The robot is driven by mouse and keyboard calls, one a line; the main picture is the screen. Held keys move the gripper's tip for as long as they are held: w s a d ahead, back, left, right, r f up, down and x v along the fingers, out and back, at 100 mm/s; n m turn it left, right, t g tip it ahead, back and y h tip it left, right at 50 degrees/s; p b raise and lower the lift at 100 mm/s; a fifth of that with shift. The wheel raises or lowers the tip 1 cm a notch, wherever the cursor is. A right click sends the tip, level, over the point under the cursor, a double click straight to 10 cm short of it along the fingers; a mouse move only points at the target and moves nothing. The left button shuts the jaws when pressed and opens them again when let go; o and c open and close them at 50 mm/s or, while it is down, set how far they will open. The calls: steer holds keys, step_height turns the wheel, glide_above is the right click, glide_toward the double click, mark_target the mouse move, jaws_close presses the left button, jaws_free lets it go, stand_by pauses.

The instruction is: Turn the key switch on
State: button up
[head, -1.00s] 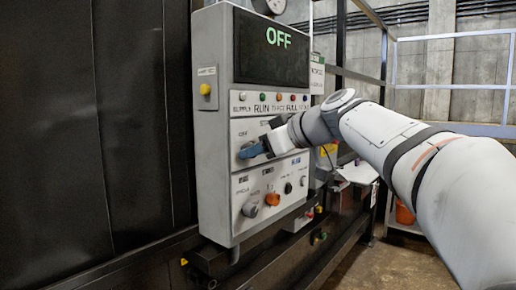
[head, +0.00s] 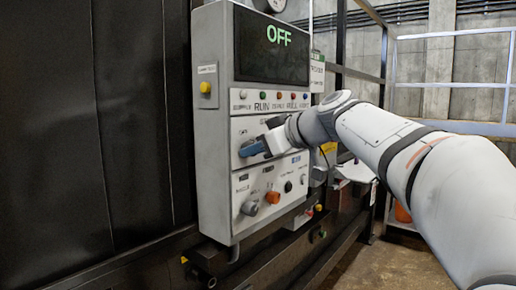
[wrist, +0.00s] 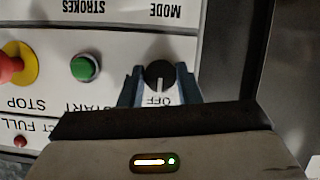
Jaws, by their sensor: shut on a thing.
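The key switch (wrist: 159,74) is a round black knob with a white pointer line, beside an "OFF" label, seen upside down in the wrist view. My gripper (wrist: 160,88) is shut on it, with one blue finger on each side. In the head view my gripper (head: 250,149) reaches from the right to the middle section of the grey control panel (head: 213,140), and its fingers hide the switch. The display (head: 271,47) at the panel's top reads "OFF".
In the wrist view a green start button (wrist: 84,68) and a red stop button (wrist: 10,68) on yellow lie left of the switch. Lower on the panel are an orange knob (head: 273,198) and a grey knob (head: 250,208). A yellow button (head: 205,88) sits on the panel's side.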

steer(key=shift+m, duration=0.3)
steer(key=m+g+y, duration=0.1)
steer(key=m+y, duration=0.1)
steer(key=m, duration=0.2)
steer(key=m+g+y, duration=0.2)
steer(key=m, duration=0.1)
steer(key=shift+w+d+m, duration=0.1)
steer(key=shift+w+m, duration=0.1)
steer(key=shift+m, duration=0.2)
steer(key=shift+r+g, duration=0.1)
steer(key=shift+g, duration=0.3)
stand_by(0.4)
steer(key=o, duration=0.8)
steer(key=shift+o, duration=0.8)
